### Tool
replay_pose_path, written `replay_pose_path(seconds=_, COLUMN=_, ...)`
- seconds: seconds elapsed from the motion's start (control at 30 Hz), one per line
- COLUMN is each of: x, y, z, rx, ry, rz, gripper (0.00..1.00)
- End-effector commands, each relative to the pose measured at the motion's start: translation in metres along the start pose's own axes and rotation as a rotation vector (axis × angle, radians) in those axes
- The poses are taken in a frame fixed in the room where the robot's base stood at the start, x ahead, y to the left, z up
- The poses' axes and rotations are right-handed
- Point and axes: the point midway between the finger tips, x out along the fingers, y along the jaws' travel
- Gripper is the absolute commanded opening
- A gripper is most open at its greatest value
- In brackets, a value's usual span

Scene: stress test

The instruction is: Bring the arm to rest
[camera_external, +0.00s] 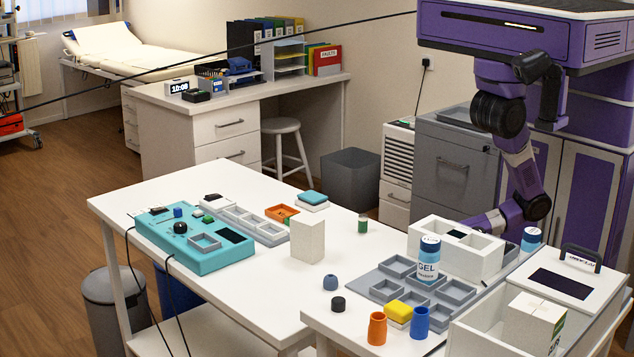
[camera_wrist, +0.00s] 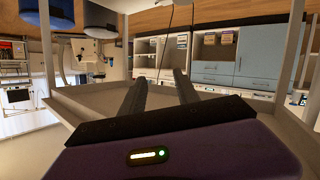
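My purple arm (camera_external: 523,165) hangs down at the right of the external view, bends low behind the table and runs left. Its end passes behind the white divided box, so my gripper is hidden there. In the wrist view my gripper (camera_wrist: 159,88) shows two dark fingers, spread apart with nothing between them. My purple gripper body with a small lit green light fills the bottom of that view. The fingers point toward a pale flat surface (camera_wrist: 92,98); I cannot tell whether they touch it.
The white table (camera_external: 262,322) is close to my forearm. On it are a white divided box (camera_external: 484,267), a GEL bottle (camera_external: 429,262), a teal device (camera_external: 190,259) and orange and blue cups. Grey drawers (camera_external: 452,168) stand behind. Wood floor is open at left. The wrist view appears upside down.

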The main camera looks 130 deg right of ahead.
Motion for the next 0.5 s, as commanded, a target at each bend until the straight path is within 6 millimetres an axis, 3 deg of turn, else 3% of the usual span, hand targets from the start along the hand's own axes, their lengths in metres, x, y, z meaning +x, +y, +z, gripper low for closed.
replay_pose_path(seconds=0.03, x=-0.025, y=-0.022, z=-0.010, rx=-0.015, ry=0.011, rz=-0.067, gripper=0.38)
replay_pose_path(seconds=0.2, x=-0.102, y=-0.083, z=-0.046, rx=-0.022, ry=0.054, rz=-0.262, gripper=0.38)
replay_pose_path(seconds=0.33, x=-0.160, y=-0.116, z=-0.076, rx=0.001, ry=0.078, rz=-0.387, gripper=0.38)
replay_pose_path(seconds=0.5, x=-0.216, y=-0.137, z=-0.110, rx=0.041, ry=0.092, rz=-0.491, gripper=0.38)
